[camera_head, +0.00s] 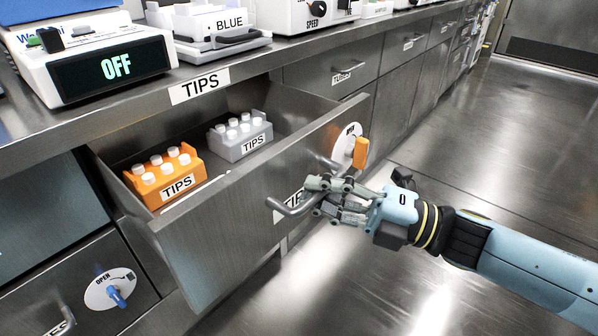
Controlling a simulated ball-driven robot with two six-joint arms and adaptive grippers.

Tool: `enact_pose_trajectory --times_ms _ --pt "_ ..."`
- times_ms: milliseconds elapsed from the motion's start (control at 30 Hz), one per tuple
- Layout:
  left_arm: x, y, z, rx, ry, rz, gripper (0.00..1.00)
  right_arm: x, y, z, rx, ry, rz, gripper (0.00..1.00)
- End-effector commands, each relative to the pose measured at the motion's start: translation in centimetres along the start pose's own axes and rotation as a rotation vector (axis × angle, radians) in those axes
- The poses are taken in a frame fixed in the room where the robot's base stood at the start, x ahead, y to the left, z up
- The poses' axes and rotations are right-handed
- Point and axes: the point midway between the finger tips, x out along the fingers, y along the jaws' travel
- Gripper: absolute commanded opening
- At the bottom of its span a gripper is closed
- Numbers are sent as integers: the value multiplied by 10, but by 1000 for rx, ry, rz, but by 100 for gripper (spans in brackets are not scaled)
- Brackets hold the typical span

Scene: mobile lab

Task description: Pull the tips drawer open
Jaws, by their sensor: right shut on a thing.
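The tips drawer (222,240) stands pulled out from the bench, with its inside in view. It holds an orange tip box (165,176) and a grey tip box (240,136), both labelled TIPS. My right gripper (318,197) is shut on the drawer's bar handle (290,207) at the front panel. Its fingers cover part of the handle and part of the front label. An orange knob (361,152) on a round white plate sits at the right of the drawer front. My left gripper is not in view.
Above the drawer, the steel counter (140,112) carries a device reading OFF (110,65) and a tray labelled BLUE (222,28). A lower drawer with a blue knob (117,296) is at bottom left. Closed drawers (410,45) continue right. The floor (480,130) at right is clear.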

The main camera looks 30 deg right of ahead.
Motion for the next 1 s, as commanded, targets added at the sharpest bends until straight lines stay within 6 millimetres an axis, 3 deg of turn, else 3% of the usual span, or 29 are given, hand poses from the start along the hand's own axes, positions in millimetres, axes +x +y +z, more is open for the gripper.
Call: enact_pose_trajectory --times_ms 533,600,767,1000 --pt "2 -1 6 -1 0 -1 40 -8 3 -3 3 -1 5 0" --pt "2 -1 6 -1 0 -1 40 -8 3 -3 3 -1 5 14" --pt "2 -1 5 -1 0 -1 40 -8 3 -3 1 -1 3 35" --pt "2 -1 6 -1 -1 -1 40 -8 2 -3 1 0 2 36"
